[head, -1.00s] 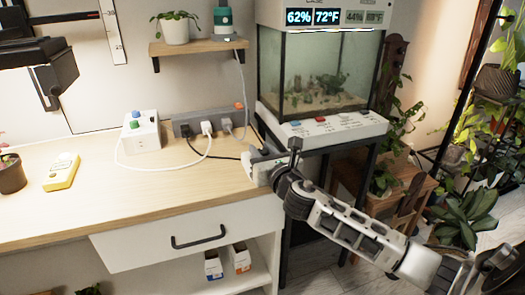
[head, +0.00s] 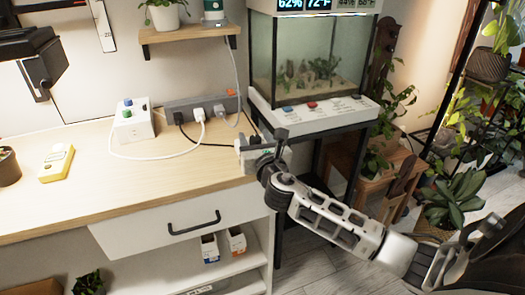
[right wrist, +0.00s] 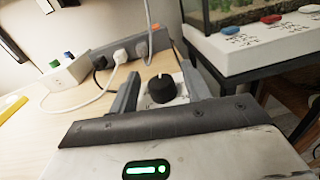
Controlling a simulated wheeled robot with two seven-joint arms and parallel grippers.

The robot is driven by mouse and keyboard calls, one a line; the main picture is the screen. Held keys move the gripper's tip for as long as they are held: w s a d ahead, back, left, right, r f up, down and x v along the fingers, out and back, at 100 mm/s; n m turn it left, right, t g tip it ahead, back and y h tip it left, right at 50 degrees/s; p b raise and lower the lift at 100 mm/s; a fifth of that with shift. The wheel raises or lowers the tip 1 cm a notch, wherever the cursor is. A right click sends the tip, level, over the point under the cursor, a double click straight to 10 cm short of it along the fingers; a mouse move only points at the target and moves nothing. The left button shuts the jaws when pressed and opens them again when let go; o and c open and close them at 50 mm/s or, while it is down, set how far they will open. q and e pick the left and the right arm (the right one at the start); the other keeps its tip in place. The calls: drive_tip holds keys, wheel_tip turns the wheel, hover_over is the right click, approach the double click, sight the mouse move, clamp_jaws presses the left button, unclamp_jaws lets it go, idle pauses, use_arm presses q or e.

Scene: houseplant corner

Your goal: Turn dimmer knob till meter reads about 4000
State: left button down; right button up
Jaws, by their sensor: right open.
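The dimmer knob (right wrist: 162,88) is black and round with a pale pointer mark. It sits on a small white box (right wrist: 180,79) near the table's right end. My right gripper (right wrist: 160,73) is open, with one finger on each side of the knob; a gap shows on both sides. In the head view my right gripper (head: 262,146) is over the table's right edge and hides the knob. A yellow handheld device with a pale face, probably the meter (head: 57,161), lies at the table's left; its reading is too small to tell.
A white box with blue and green knobs (head: 132,122) and a grey power strip (head: 207,108) with plugs and cables stand at the table's back. A glass tank (head: 303,62) stands to the right. The table's front middle is clear.

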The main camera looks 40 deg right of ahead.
drive_tip(key=v, duration=1.5)
drive_tip(key=shift+s, duration=0.2)
use_arm(q)
drive_tip(key=shift+r, duration=0.1)
use_arm(e)
drive_tip(key=shift+a, duration=0.15)
use_arm(q)
drive_tip(key=r+p, duration=0.1)
drive_tip(key=p, duration=0.4)
drive_tip(key=shift+a+r+g, duration=0.25)
drive_tip(key=shift+r+g, duration=0.05)
drive_tip(key=shift+r, duration=0.1)
use_arm(e)
drive_tip(key=s+a+f+m+g+y, duration=0.3)
drive_tip(key=s+a+f+m+y, duration=0.1)
drive_tip(key=m, duration=1.1)
drive_tip(key=s+a+f+m+g+y, duration=0.3)
drive_tip(key=s+a+f+m+y, duration=0.2)
drive_tip(key=a+m, duration=0.6)
wheel_tip(320, 180, down, 3)
drive_tip(key=s+m, duration=0.2)
drive_tip(key=m, duration=0.1)
drive_tip(key=shift+a+f+m, duration=0.25)
drive_tip(key=shift+a+m, duration=0.1)
drive_tip(key=shift+m, duration=0.05)
use_arm(q)
drive_tip(key=shift+s+y, duration=0.1)
drive_tip(key=shift+y, duration=0.2)
use_arm(e)
drive_tip(key=shift+s, duration=0.1)
